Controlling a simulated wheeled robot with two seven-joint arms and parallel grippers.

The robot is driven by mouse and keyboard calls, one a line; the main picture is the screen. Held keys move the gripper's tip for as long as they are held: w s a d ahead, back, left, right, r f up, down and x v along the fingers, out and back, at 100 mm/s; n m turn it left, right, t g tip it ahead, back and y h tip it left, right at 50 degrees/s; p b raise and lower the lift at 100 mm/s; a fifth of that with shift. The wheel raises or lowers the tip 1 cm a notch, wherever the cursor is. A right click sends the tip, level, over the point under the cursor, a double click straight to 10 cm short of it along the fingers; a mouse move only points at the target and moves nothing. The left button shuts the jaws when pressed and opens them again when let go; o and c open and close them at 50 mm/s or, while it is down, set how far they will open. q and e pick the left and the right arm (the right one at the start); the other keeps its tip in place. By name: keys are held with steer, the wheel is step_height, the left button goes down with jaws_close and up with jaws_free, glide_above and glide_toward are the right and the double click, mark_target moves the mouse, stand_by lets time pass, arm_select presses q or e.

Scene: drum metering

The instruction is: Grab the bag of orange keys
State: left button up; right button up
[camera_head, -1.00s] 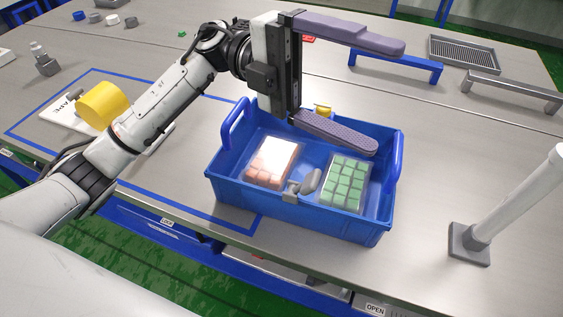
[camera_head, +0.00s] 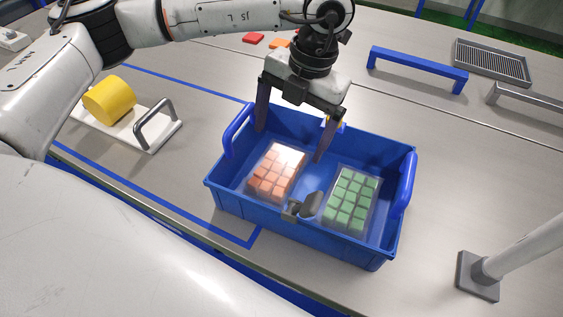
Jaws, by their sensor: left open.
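The bag of orange keys (camera_head: 275,174) is a clear pack of orange square keys. It lies in the left half of the blue crate (camera_head: 234,203). A like bag of green keys (camera_head: 350,201) lies in the right half. My left gripper (camera_head: 289,146) points down over the crate's back left part. Its two fingers are spread apart, with nothing between them, above and behind the orange bag. The exact height of the fingertips over the bag is hard to tell. My right gripper is not in the picture.
The crate has raised blue handles on its left and right (camera_head: 405,184) and a grey latch (camera_head: 304,205) at its front wall. A yellow cylinder (camera_head: 109,100) on a white board stands left. A grey post base (camera_head: 478,275) stands right; a blue bar (camera_head: 417,68) stands behind.

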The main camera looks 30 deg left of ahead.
mark_target(278, 166)
arm_select(q)
steer(key=f, duration=0.2)
steer(key=s+a+f+p, duration=0.1)
steer(key=f, duration=0.5)
steer(key=shift+s+a+f+p, duration=0.2)
steer(key=shift+s+a+p, duration=0.05)
steer(key=shift+s+p, duration=0.05)
steer(key=c, duration=0.9)
